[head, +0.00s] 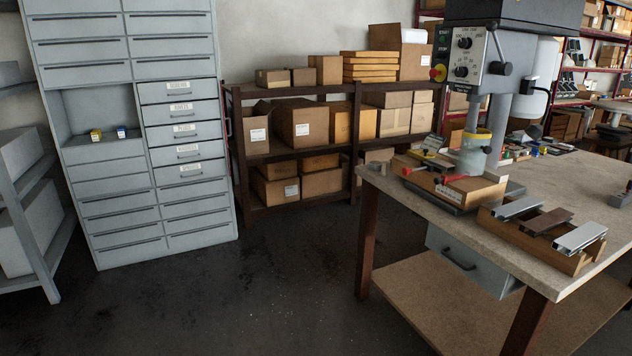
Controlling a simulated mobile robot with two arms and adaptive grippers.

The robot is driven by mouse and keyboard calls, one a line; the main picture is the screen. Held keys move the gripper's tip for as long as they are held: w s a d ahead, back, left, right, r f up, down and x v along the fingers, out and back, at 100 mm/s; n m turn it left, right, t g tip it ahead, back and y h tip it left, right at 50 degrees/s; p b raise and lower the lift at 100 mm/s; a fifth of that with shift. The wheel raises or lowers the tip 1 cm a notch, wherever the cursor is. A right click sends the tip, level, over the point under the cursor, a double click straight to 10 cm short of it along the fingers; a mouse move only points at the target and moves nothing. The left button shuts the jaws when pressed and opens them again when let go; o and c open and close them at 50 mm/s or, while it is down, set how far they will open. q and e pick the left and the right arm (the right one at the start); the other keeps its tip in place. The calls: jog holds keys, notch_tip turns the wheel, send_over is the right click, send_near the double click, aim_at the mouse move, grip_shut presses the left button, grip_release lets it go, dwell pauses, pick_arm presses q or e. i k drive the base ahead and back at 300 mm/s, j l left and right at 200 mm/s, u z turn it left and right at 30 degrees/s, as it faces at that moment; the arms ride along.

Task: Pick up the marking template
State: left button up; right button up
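I cannot make out for certain which thing is the marking template. On the workbench (412,197) at the right, a wooden block (465,193) with small red and yellow parts sits below the drill press (485,55). In front of it, a wooden holder (530,236) carries several short profiles, silver and brown (546,221). A small yellow item (96,135) and a small blue item (121,132) stand in the open niche of the grey drawer cabinet (105,205) at the left. Neither of my grippers shows in the head view.
A dark shelf rack (296,98) with cardboard boxes stands along the back wall. A grey shelf unit (38,250) is at the left edge. A grey drawer (470,262) hangs under the bench. The dark floor (255,290) in front is clear.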

aim_at(420, 154)
jog(key=i, duration=1.85)
jog(key=i+z, duration=0.2)
jog(key=i, duration=0.25)
jog(key=i+j+z, duration=0.25)
jog(key=i, duration=0.2)
jog(key=i+j+z, duration=0.2)
jog(key=i, duration=0.2)
jog(key=i+j+z, duration=0.2)
jog(key=i, duration=0.25)
